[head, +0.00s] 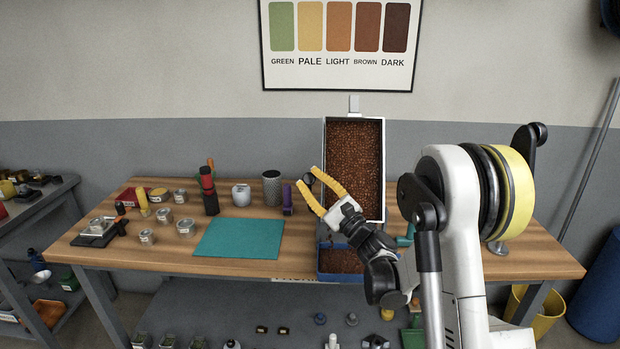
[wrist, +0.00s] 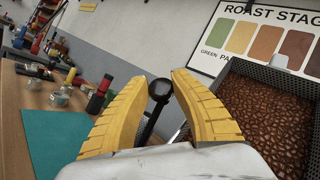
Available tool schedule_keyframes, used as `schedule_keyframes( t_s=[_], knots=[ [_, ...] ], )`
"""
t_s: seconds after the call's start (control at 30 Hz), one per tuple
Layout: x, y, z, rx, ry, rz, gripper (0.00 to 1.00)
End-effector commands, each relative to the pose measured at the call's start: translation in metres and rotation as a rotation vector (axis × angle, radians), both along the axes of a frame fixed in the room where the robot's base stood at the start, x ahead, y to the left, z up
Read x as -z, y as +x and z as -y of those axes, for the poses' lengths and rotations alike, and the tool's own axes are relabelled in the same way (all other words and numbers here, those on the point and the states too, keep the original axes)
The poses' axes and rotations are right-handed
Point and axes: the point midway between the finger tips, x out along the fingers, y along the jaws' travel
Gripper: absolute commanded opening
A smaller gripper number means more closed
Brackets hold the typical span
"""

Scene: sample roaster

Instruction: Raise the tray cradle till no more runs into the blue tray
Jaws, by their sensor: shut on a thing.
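The tray cradle (head: 383,165) is a pale-framed box full of brown beans, tipped so that its open face shows in the head view. Its dark mesh wall (wrist: 285,78) and beans show at the right of the wrist view. The blue tray (head: 340,278) sits below the cradle's lower end and holds brown beans; my arm hides its right part. My gripper (head: 308,177), with yellow fingers, is left of the cradle. It is shut on a round black knob (wrist: 160,88) on a dark rod. Whether beans are still running cannot be told.
A teal mat (head: 240,238) lies left of the blue tray. A purple item (head: 287,200), a mesh cup (head: 272,188), a white jar (head: 241,195) and a red-black bottle (head: 208,190) stand behind it. Several tins are further left. A roast chart (head: 340,75) hangs above.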

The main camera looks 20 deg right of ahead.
Motion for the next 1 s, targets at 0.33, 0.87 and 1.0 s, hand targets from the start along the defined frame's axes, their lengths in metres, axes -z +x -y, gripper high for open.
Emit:
schedule_keyframes(
  t_s=[0.33, 0.87, 1.0],
  knots=[
    [0.0017, -0.0029, -0.0033, -0.004, -0.011, 0.021, 0.00],
    [0.0014, -0.0026, -0.0021, -0.003, -0.009, 0.021, 0.51],
    [0.0016, -0.0033, -0.0011, -0.001, -0.008, 0.021, 0.51]
  ],
)
